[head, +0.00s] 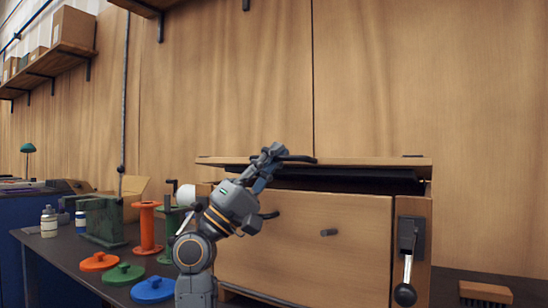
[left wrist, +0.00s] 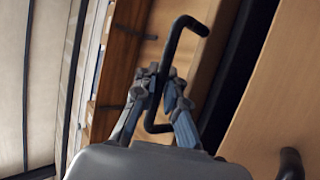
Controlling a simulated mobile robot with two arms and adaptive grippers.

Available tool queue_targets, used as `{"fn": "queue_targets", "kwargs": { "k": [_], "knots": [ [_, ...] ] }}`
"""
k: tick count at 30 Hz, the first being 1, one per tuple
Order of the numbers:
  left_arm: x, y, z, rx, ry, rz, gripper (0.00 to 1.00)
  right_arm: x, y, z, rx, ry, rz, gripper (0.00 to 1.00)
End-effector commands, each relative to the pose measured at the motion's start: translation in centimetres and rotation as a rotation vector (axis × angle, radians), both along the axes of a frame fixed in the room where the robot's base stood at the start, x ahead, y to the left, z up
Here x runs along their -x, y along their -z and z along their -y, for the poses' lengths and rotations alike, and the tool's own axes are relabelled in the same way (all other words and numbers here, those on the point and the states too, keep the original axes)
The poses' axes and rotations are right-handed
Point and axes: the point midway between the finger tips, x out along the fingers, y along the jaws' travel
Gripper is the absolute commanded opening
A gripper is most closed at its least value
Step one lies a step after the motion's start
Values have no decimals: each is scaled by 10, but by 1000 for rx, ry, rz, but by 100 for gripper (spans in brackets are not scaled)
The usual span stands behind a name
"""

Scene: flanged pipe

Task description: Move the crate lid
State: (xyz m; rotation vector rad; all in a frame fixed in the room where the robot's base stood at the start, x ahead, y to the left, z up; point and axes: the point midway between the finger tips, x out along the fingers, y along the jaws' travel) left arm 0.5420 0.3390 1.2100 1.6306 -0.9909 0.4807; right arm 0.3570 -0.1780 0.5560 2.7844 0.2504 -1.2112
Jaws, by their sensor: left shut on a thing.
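The wooden crate (head: 300,245) stands on the bench in the middle of the head view. Its thin wooden lid (head: 370,161) lies across the top, seen nearly edge-on, with a dark gap below its front edge. My left gripper (head: 272,155) is at the lid's front edge, shut on a black bent handle (head: 300,159). In the left wrist view the fingers (left wrist: 163,85) close around the middle of this handle (left wrist: 183,28). Whether the lid touches the crate all round cannot be told. My right gripper is not in view.
Orange, green and blue discs (head: 153,290), an orange spool (head: 147,228) and a green metal block (head: 103,220) stand left. A brush (head: 485,292) lies right. A wooden wall is behind.

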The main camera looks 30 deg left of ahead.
Motion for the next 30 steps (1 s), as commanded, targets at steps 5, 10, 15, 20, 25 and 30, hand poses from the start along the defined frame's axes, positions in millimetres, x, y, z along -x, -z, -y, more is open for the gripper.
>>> {"fn": "queue_targets", "kwargs": {
  "k": [5, 10, 15, 20, 25, 30],
  "knots": [
    [1, -1, 0, 1, -1, 2, 0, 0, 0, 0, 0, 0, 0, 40],
    [1, -1, 0, 1, -1, 2, 28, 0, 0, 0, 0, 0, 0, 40],
    [1, -1, 0, 0, 0, 1, 34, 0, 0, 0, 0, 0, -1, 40],
    [1, 0, 0, -1, -1, 0, 34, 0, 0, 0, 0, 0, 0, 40],
    [7, 11, -5, -1, -3, -1, 34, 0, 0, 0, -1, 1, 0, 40],
    [26, 36, -17, -1, -2, -4, 34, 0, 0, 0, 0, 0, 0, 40]
  ]
}}
